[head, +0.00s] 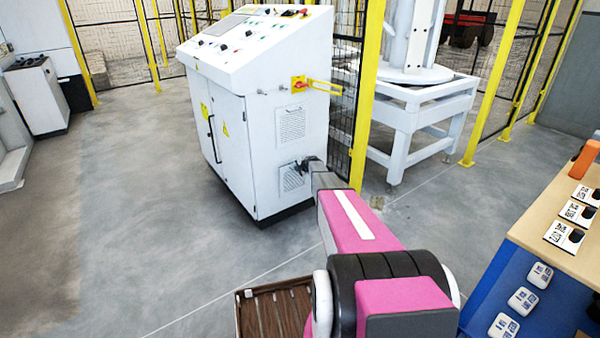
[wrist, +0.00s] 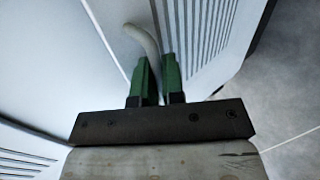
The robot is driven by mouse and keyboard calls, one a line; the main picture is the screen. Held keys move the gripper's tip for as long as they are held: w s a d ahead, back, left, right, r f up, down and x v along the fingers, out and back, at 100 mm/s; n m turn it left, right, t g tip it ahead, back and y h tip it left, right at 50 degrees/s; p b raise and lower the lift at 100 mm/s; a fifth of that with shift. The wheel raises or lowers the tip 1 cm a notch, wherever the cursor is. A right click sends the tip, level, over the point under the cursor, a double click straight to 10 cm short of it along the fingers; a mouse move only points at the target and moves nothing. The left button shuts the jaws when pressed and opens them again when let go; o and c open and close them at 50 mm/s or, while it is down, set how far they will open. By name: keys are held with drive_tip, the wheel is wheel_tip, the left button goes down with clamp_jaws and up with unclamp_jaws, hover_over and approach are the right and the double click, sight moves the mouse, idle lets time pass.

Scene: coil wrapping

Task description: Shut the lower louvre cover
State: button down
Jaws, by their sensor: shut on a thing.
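The lower louvre cover (head: 291,179) is a small white slatted panel low on the side of the white control cabinet (head: 228,140). In the wrist view the slatted cover (wrist: 205,40) stands at an angle to the plain white face on the left, so it looks open. My gripper (head: 306,164) is at the cover's upper right in the head view. In the wrist view its green fingers (wrist: 156,68) are shut at the cover's near edge, where a pale curved bar (wrist: 143,38) runs down between them. The exact contact is partly hidden.
An upper louvre (head: 291,124) and a red-and-yellow switch (head: 299,84) are above on the same side. A yellow fence post (head: 367,95) stands close to the right. A brown slatted tray (head: 275,310) and a workbench (head: 540,215) are nearer. Floor left of the cabinet is clear.

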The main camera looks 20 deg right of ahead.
drive_tip(key=shift+w+a+r, duration=0.1)
drive_tip(key=shift+w+a, duration=0.1)
drive_tip(key=shift+w, duration=0.3)
drive_tip(key=shift+w+a+r, duration=0.1)
drive_tip(key=shift+w+a, duration=0.1)
drive_tip(key=shift+w, duration=0.4)
drive_tip(key=c, duration=1.6)
unclamp_jaws()
drive_tip(key=shift+o, duration=0.2)
drive_tip(key=v, duration=1.1)
